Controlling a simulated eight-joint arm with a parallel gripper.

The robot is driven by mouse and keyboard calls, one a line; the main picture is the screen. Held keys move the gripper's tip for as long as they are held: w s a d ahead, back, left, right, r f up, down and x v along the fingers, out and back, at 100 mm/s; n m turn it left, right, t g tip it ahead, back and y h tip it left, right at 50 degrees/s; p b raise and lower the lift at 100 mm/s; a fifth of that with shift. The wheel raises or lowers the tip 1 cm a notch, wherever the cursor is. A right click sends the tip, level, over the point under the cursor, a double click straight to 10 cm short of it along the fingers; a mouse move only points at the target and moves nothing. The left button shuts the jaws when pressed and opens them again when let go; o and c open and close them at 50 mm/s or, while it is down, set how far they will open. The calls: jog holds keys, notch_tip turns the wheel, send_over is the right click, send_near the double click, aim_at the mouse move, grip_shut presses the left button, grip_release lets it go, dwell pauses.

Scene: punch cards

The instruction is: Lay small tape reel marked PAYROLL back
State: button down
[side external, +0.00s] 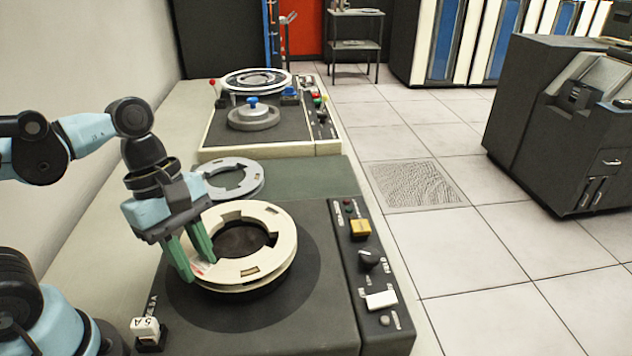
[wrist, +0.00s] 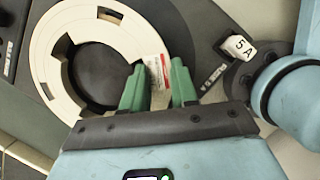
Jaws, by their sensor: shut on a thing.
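A cream tape reel (side external: 281,236) with notches and a wide centre hole is over the dark round bed of the near deck. It also shows in the wrist view (wrist: 42,62). A white label with red print (wrist: 156,70) is on its rim between my fingers; I cannot read its words. My gripper (side external: 200,268) has its green fingers pointing down on either side of the reel's near-left rim, shut on it. The fingers also show in the wrist view (wrist: 157,78). I cannot tell whether the reel rests fully on the deck.
A grey reel (side external: 252,186) lies just behind the near deck, beside a bare green panel (side external: 315,180). A second deck (side external: 278,137) stands farther back. A white block marked 5A (side external: 146,326) is at the front left. Knobs and switches (side external: 368,260) line the right edge.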

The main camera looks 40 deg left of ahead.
jog(key=shift+r, duration=2.4)
jog(key=shift+w+r, duration=0.1)
jog(key=shift+w, duration=0.1)
jog(key=w+a+r, duration=0.1)
jog(key=w+r, duration=0.2)
jog(key=w, duration=0.5)
jog(key=n+t, duration=0.1)
jog(key=n, duration=0.2)
send_over(303, 194)
jog(key=a, duration=0.1)
jog(key=shift+s+f, duration=0.2)
jog(key=shift+f, duration=6.5)
jog(key=shift+f, duration=1.3)
